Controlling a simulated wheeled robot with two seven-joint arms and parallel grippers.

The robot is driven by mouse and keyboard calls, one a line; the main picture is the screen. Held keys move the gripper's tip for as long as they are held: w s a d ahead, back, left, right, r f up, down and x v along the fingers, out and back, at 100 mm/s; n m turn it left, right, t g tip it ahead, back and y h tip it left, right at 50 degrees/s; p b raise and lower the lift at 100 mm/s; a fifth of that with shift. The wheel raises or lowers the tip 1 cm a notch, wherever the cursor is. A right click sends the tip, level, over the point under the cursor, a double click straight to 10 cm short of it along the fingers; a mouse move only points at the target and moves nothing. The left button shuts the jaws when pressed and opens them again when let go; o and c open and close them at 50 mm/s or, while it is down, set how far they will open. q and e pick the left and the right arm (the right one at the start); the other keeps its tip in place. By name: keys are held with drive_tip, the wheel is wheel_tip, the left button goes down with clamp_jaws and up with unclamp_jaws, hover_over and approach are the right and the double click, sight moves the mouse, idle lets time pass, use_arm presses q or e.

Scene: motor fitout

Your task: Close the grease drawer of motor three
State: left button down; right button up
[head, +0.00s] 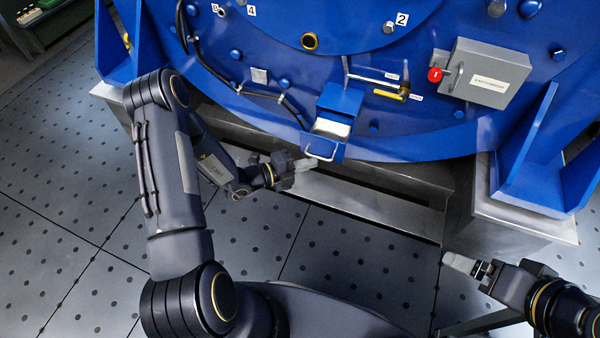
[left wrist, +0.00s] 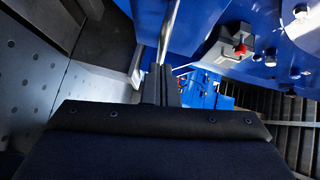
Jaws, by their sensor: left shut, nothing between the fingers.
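The grease drawer (head: 325,148) is a blue box with a silver bar handle (head: 320,155), low on the front of the big blue motor. It stands pulled out, with pale contents showing in its open top under a blue housing (head: 341,98). My left gripper (head: 312,162) is shut and empty, just left of the handle; whether it touches the handle I cannot tell. In the left wrist view its closed fingers (left wrist: 160,88) point at a silver bar (left wrist: 170,30) beside a blue face. My right gripper (head: 456,261) is low at the right, away from the drawer; its finger gap is unclear.
A grey box (head: 487,75) with a red knob (head: 435,75) sits on the motor right of the drawer. A yellow-handled lever (head: 390,95) is nearer the drawer. A steel base frame (head: 370,195) runs below. The perforated floor (head: 340,260) in front is clear.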

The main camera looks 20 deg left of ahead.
sight(322, 131)
use_arm(q)
drive_tip(key=shift+w, duration=0.25)
drive_tip(key=w, duration=1.1)
drive_tip(key=shift+w+d+b, duration=0.2)
drive_tip(key=shift+w+b, duration=0.15)
drive_tip(key=shift+w, duration=0.05)
drive_tip(key=shift+w+a+r, duration=0.1)
drive_tip(key=shift+w+r, duration=0.05)
drive_tip(key=shift+w, duration=0.1)
drive_tip(key=shift+r, duration=0.1)
